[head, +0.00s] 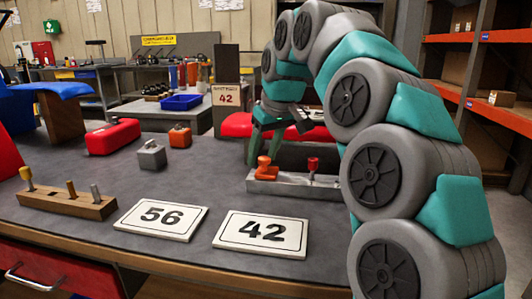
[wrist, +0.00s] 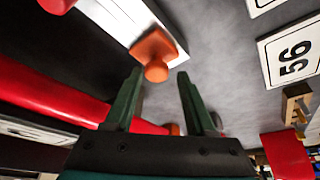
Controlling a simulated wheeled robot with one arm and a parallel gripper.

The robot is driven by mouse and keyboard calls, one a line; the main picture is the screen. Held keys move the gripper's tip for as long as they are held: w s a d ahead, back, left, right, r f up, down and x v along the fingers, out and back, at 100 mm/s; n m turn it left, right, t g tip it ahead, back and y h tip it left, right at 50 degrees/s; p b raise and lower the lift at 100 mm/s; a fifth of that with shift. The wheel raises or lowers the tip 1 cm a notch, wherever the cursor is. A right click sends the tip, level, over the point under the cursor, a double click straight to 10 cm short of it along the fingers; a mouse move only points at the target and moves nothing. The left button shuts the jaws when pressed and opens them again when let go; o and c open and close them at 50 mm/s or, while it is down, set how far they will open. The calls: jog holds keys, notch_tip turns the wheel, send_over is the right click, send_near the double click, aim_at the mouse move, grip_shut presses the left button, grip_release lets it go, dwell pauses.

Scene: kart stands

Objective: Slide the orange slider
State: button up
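The orange slider (head: 267,170) sits near the left end of a grey metal rail (head: 298,187) on the table. My gripper (head: 264,142) is just above and behind it, fingers pointing down. In the wrist view the two green fingers are spread apart, and my gripper (wrist: 160,76) is open and empty. The orange slider (wrist: 155,52) shows just beyond the fingertips, in line with the gap between them. A red slider (head: 313,166) stands on the same rail to the right. The rail (wrist: 118,18) also shows in the wrist view.
Cards marked 56 (head: 161,219) and 42 (head: 262,232) lie in front of the rail. A wooden block with pegs (head: 66,204), a grey weight (head: 151,155), an orange block (head: 180,136) and a red case (head: 112,137) stand to the left. A red object lies behind my gripper.

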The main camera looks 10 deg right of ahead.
aim_at(271, 181)
jog(key=shift+o, duration=0.6)
jog(key=shift+s+d+r, duration=0.1)
jog(key=shift+d+r, duration=0.05)
jog(key=shift+r, duration=0.4)
jog(key=v, duration=0.6)
jog(key=shift+s+r, duration=0.2)
jog(key=shift+r, duration=0.1)
